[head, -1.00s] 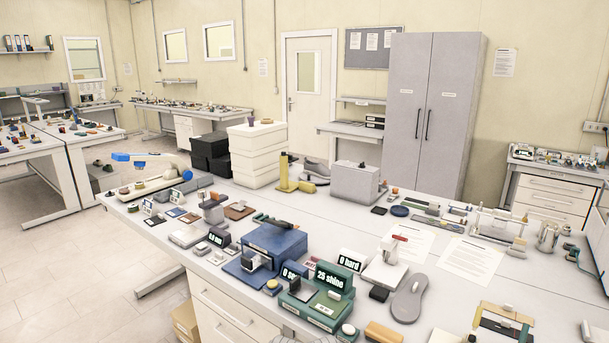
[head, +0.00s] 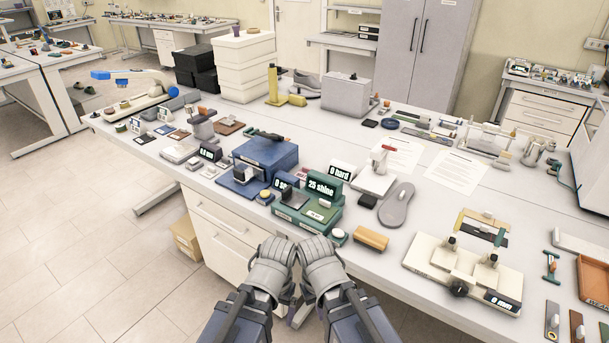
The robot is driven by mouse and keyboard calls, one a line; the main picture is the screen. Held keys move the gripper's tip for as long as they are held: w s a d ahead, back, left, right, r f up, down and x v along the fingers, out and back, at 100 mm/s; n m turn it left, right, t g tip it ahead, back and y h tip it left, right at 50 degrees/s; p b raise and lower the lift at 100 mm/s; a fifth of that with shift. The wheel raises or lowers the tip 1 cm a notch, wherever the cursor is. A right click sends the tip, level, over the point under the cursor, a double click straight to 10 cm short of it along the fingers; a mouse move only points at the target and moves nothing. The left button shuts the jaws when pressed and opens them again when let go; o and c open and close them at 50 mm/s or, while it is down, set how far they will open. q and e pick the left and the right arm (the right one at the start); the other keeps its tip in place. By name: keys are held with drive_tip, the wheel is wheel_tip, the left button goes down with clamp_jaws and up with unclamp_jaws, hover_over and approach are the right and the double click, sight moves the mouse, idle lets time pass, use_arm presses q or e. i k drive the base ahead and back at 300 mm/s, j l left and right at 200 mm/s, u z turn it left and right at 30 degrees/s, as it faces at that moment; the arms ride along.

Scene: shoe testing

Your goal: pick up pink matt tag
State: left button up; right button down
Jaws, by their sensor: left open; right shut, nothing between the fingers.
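I cannot pick out a pink matt tag for certain. A small pinkish piece (head: 302,173) shows behind the dark display that is partly hidden by the green gloss meter, too small to read. The green meter (head: 306,214) reads "25 shine" and stands near the table's front edge. My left gripper (head: 277,245) is open and empty, low in front of the table edge. My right gripper (head: 319,247) is shut and empty, close beside the left one. Both are nearer to me than the meter and touch nothing on the table.
The white table (head: 385,242) is crowded. A blue device (head: 266,158) stands left of the green meter. A grey shoe sole (head: 397,204), an orange-brown block (head: 370,239) and a cream tester (head: 463,272) lie to the right. An orange tray (head: 594,284) is at far right.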

sight(302, 173)
drive_tip(key=i+j+z, duration=0.3)
drive_tip(key=z, duration=0.35)
drive_tip(key=j+z, duration=0.25)
drive_tip(key=z, duration=0.2)
drive_tip(key=j+z, duration=0.25)
drive_tip(key=z, duration=0.15)
drive_tip(key=j+z, duration=0.15)
drive_tip(key=j, duration=0.45)
drive_tip(key=j+z, duration=0.2)
drive_tip(key=j, duration=0.35)
drive_tip(key=k+j+z, duration=0.15)
drive_tip(key=j, duration=0.4)
drive_tip(key=j+z, duration=0.2)
drive_tip(key=j, duration=0.4)
drive_tip(key=k+j, duration=0.1)
drive_tip(key=j, duration=0.3)
drive_tip(key=k+j, duration=0.15)
drive_tip(key=j, duration=0.3)
drive_tip(key=k+j, duration=0.1)
drive_tip(key=j, duration=0.3)
